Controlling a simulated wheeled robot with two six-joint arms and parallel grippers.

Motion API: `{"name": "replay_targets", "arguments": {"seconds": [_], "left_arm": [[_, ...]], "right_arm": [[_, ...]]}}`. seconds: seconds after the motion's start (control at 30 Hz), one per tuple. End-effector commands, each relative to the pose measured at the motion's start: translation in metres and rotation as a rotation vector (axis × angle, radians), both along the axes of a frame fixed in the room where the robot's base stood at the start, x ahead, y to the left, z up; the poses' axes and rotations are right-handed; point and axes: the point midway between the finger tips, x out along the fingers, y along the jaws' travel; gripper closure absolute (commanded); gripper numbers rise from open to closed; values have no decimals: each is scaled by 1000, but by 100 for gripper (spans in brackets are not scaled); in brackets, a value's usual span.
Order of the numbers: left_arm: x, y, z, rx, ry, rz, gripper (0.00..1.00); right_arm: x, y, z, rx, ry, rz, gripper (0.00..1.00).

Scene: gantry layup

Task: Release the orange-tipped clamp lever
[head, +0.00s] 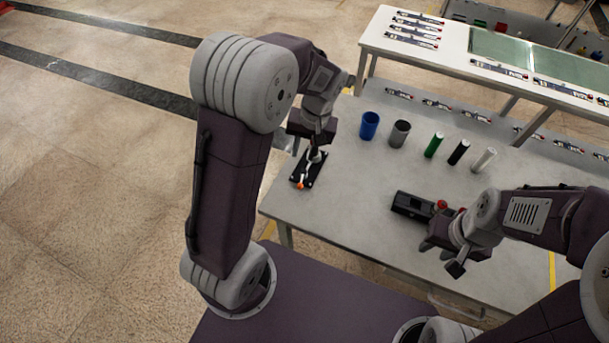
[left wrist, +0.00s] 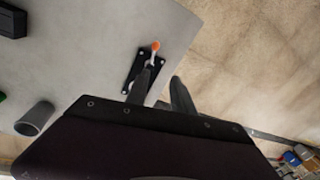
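The clamp has a black base plate (head: 308,172) on the near left corner of the grey table. Its lever ends in an orange tip (head: 300,185), pointing toward me. My left gripper (head: 312,143) is above the clamp. In the left wrist view, the orange tip (left wrist: 155,46) lies beyond the fingertips, and the left gripper's two fingers (left wrist: 164,80) are apart with nothing visible between them. One finger overlaps the base plate and hides part of the lever. I cannot tell whether it touches. My right gripper (head: 444,256) appears open and empty at the table's near side.
A black box (head: 412,206) with a red knob (head: 441,204) lies by my right gripper. A blue cup (head: 369,125), grey cup (head: 399,133) and green (head: 434,144), black (head: 459,152) and white (head: 484,159) cylinders stand farther back. The table between clamp and box is clear.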

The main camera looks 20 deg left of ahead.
Motion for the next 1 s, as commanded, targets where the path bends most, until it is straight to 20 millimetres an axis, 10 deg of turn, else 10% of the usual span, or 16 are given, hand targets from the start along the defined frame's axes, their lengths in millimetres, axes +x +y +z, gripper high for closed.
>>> {"name": "replay_targets", "arguments": {"seconds": [0.7,1.0], "left_arm": [[4,3,-116,10,51,-45,71],[5,5,-130,9,47,-45,71]], "right_arm": [[0,0,-19,0,0,0,64],[0,0,-19,0,0,0,64]]}}
